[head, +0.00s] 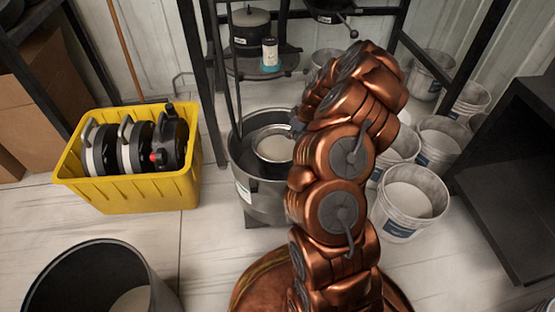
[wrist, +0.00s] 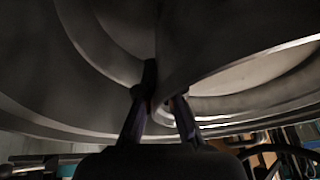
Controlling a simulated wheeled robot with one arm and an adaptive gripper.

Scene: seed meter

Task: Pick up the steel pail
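The steel pail (head: 273,146) is a shiny round vessel with pale contents or a pale inside, seen within a larger dark grey tub (head: 243,167) in the head view. My gripper (head: 298,122) is at the pail's right rim, partly hidden by my copper-coloured arm. In the wrist view, the two dark fingers of my gripper (wrist: 163,100) stand close together with a curved metal wall running between their tips. The pail's bright curved rim (wrist: 262,100) fills the upper right there. Whether both fingers press on the wall is too dark to tell.
A yellow crate (head: 135,197) with several dark round units stands left of the tub. A black bin (head: 60,262) is at the front left. White buckets (head: 412,200) crowd the right, beside a dark shelf (head: 515,170). Pale floor is clear between crate and tub.

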